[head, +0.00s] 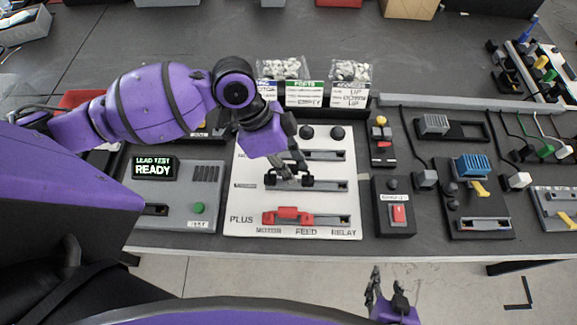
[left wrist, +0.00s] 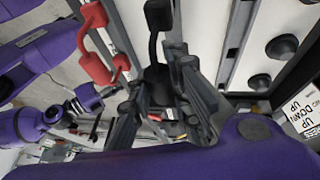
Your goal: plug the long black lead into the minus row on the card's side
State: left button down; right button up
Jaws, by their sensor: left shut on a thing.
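The white panel (head: 240,205) has several slotted rows. The lowest, marked PLUS, carries a red lead (head: 288,215), which also shows in the left wrist view (left wrist: 92,55). My left gripper (head: 290,170) points down over the middle row (head: 330,186), shut on a black lead (head: 272,178). In the left wrist view the lead (left wrist: 156,22) runs up from between the fingers, with a block at its far end. It lies at or just above the middle row; whether its plugs are seated cannot be told. My right gripper (head: 388,295) is empty and open, in front of the bench.
A lead tester (head: 175,205) reading READY stands left of the panel. A switch box (head: 397,215) stands to its right. Label cards (head: 305,94) and bags stand behind it. Two black knobs (head: 337,132) rise near the panel's back edge.

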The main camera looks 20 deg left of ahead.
jog(key=shift+w+a, duration=0.15)
jog(key=shift+w, duration=0.05)
jog(key=shift+w+r, duration=0.25)
jog(key=shift+r, duration=0.05)
jog(key=shift+d, duration=0.2)
dwell(0.4)
pick_arm(q)
jog(key=shift+p, duration=0.35)
pick_arm(e)
jog(key=shift+a+r, duration=0.15)
jog(key=shift+r, duration=0.2)
pick_arm(q)
jog(key=shift+f, duration=0.8)
pick_arm(e)
jog(key=shift+f, duration=0.3)
pick_arm(q)
jog(key=shift+f+b, duration=0.4)
pick_arm(e)
jog(key=shift+s+f, duration=0.2)
jog(key=shift+f, duration=0.1)
